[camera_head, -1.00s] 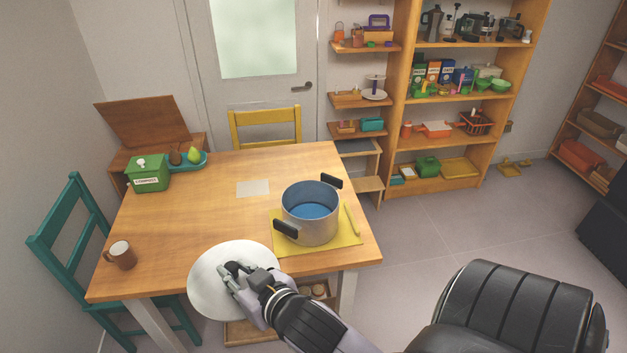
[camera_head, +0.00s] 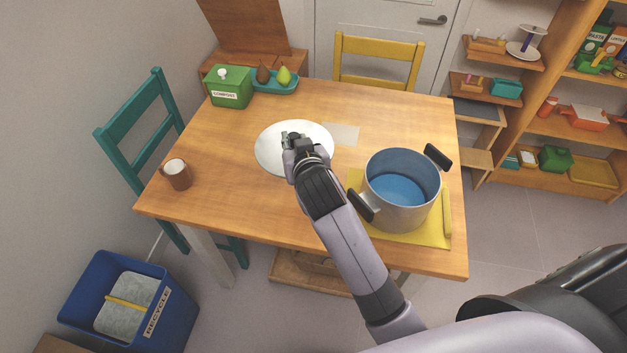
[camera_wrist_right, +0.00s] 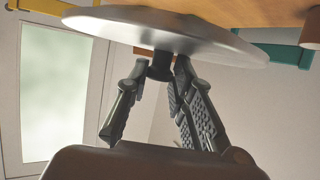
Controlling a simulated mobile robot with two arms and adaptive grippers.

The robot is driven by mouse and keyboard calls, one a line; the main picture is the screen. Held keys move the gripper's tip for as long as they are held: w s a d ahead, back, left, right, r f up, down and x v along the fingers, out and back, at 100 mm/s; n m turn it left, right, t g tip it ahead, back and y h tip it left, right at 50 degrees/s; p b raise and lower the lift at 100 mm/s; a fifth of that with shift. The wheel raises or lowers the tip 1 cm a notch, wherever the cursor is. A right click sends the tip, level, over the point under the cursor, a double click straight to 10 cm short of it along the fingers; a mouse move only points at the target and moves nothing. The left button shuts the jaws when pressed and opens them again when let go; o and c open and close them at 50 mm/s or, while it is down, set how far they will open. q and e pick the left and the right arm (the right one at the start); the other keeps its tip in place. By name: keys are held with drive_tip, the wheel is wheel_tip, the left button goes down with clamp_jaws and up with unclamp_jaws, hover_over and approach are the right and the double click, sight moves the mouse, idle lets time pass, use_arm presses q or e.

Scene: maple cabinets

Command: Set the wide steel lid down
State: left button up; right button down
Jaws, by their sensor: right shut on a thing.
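The wide steel lid (camera_head: 268,146) is a round, pale metal disc over the left-middle of the wooden table (camera_head: 240,205). My right gripper (camera_head: 293,142) is shut on the lid's dark knob from above. The right wrist view shows the fingers (camera_wrist_right: 160,75) closed around this knob, with the lid (camera_wrist_right: 190,36) spread flat between gripper and tabletop. I cannot tell whether the lid touches the table. A steel pot (camera_head: 398,203) with a blue inside and black handles stands uncovered on a yellow mat (camera_head: 432,236) to the right. My left gripper is not in view.
A green compost box (camera_head: 229,90) and a teal tray (camera_head: 272,87) with pears stand at the back left. A brown mug (camera_head: 177,175) stands at the left edge. A pale sheet (camera_head: 342,134) lies just right of the lid. The front-left tabletop is clear.

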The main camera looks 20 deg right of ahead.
wheel_tip(320, 180, down, 10)
drive_tip(key=shift+w+d+f+b, duration=0.1)
drive_tip(key=shift+f+b, duration=0.05)
drive_tip(key=shift+b, duration=0.15)
drive_tip(key=shift+f+b, duration=0.3)
drive_tip(key=shift+f, duration=1.85)
drive_tip(key=c, duration=1.4)
unclamp_jaws()
drive_tip(key=shift+f, duration=0.15)
drive_tip(key=shift+r, duration=0.2)
drive_tip(key=v, duration=1.2)
